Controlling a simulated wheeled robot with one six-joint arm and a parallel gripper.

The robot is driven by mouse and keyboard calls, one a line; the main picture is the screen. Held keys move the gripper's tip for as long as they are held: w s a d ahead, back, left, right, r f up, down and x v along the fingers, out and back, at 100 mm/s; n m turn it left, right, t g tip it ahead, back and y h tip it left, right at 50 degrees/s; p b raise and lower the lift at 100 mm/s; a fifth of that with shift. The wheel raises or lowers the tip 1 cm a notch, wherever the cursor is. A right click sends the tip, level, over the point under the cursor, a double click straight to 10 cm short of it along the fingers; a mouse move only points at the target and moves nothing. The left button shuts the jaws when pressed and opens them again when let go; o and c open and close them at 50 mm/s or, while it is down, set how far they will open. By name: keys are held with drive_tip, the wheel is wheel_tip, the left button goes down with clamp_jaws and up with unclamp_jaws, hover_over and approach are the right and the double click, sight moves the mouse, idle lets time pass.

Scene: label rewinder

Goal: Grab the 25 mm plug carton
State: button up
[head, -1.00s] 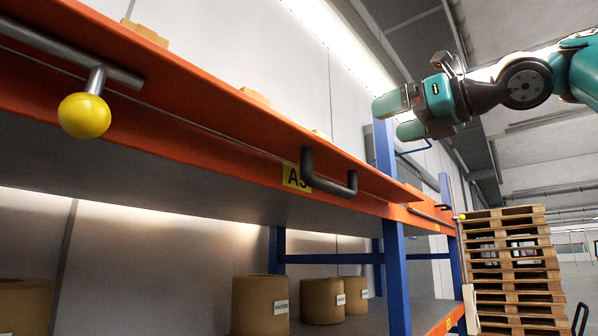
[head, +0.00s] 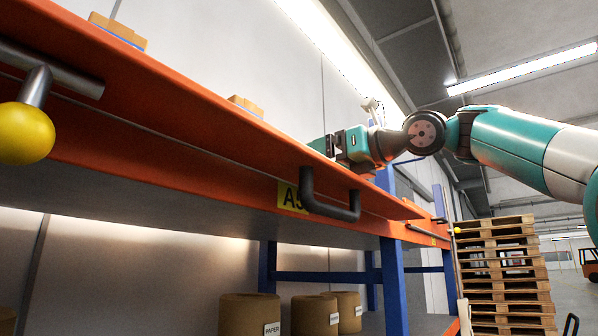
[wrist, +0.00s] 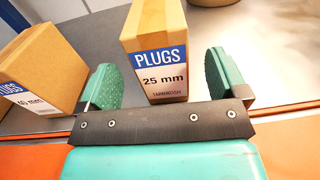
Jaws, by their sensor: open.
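The 25 mm plug carton (wrist: 158,55) is a tan upright box with a blue and white label reading "PLUGS 25 mm". In the wrist view it stands on the grey shelf between the two green fingers of my gripper (wrist: 161,82). In the head view my gripper (head: 325,146) is over the orange edge of the upper shelf; the carton there cannot be made out.
Another plug carton (wrist: 42,68), label partly readable, stands tilted in view close to my left finger. A round brown thing shows at the top of the wrist view. The orange shelf beam (head: 215,140) carries a dark handle (head: 330,203). Pallets (head: 503,270) stand right.

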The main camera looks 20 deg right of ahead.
drive_tip(key=p+x, duration=0.1)
drive_tip(key=x, duration=0.1)
drive_tip(key=r+p+x, duration=0.1)
drive_tip(key=p+x, duration=0.1)
drive_tip(key=shift+w+a+p, duration=0.25)
drive_tip(key=shift+w+p, duration=0.05)
drive_tip(key=shift+w+a+f, duration=0.15)
drive_tip(key=shift+w+a, duration=0.1)
drive_tip(key=shift+w, duration=0.2)
drive_tip(key=c, duration=1)
drive_tip(key=shift+c, duration=1)
